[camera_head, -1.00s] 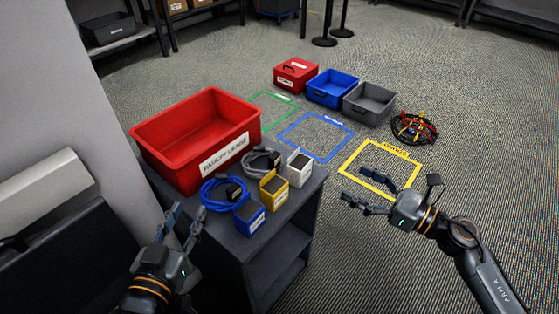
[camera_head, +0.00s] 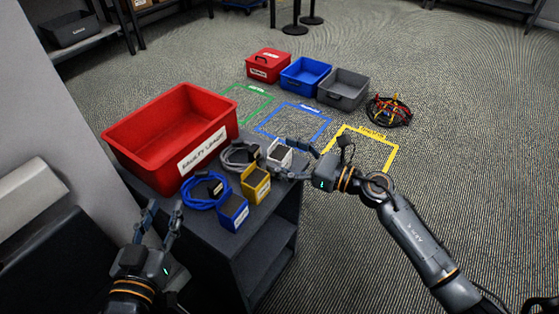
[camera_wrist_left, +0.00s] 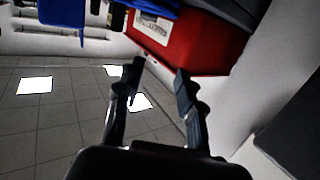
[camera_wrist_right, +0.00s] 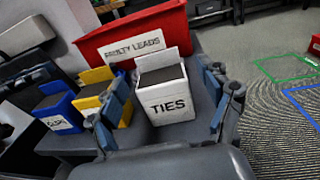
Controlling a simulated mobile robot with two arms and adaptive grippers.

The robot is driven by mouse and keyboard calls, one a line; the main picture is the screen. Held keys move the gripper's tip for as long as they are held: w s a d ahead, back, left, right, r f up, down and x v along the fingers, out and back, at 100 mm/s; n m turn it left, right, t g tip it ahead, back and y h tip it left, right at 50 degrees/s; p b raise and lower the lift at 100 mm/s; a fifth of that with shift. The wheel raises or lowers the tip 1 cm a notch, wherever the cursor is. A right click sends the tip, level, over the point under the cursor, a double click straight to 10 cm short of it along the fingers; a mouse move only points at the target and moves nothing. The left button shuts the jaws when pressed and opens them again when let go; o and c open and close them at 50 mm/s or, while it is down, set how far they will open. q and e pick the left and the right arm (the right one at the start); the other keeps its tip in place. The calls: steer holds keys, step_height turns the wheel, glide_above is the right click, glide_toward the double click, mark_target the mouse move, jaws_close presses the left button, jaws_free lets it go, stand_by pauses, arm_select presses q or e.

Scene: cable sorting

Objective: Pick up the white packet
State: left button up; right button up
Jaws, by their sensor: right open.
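The white packet (camera_wrist_right: 172,105), an open-topped box labelled TIES with a dark top inside, stands upright on the dark cart. It also shows in the head view (camera_head: 279,155), partly covered by my right gripper (camera_head: 295,160). In the right wrist view my right gripper (camera_wrist_right: 165,110) is open, with one finger on each side of the packet; I cannot tell whether they touch it. My left gripper (camera_head: 160,217) is open and empty at the cart's left, away from the packet. Its fingers also show in the left wrist view (camera_wrist_left: 158,85).
A yellow box (camera_head: 255,184) and a blue box (camera_head: 232,212) stand beside the packet. Blue cable (camera_head: 202,192) and grey cable (camera_head: 238,156) lie near the red FAULTY LEADS bin (camera_head: 165,130). Taped floor squares and several bins lie beyond the cart.

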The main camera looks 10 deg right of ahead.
steer(key=shift+x, duration=0.75)
steer(key=c, duration=0.9)
steer(key=shift+c, duration=0.2)
steer(key=shift+r, duration=0.15)
